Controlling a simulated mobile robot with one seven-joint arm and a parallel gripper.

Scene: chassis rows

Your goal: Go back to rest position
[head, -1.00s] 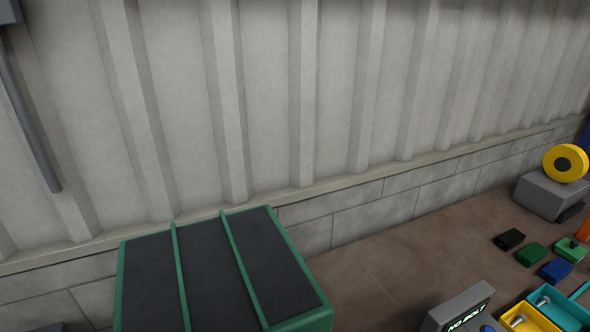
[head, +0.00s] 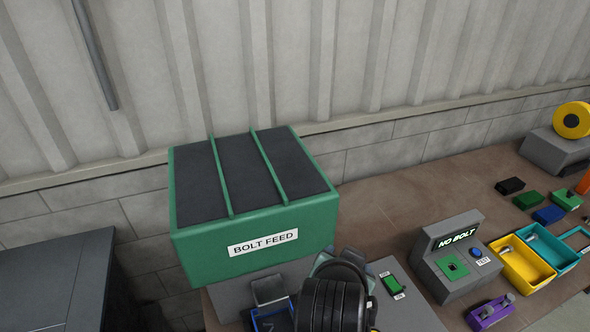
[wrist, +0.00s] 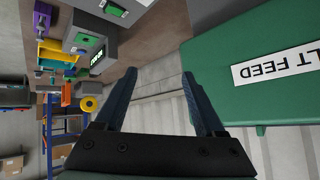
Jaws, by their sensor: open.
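My gripper (wrist: 157,82) is open in the wrist view, with two dark blue fingers well apart and nothing between them. The green bolt feed box (wrist: 250,80) is beside it on the right of that view, apart from the fingers as far as I can tell. In the head view, a dark part of my arm shows at the bottom centre, in front of the bolt feed (head: 200,250). The fingers cannot be made out there.
The grey "NO BOLT" tester (head: 440,275) stands on the brown bench, right of my arm. Yellow (head: 545,280) and teal (head: 566,262) bins, a purple fixture (head: 492,309) and several small blocks lie farther right. A dark cabinet (head: 50,270) stands at left. The wall is behind.

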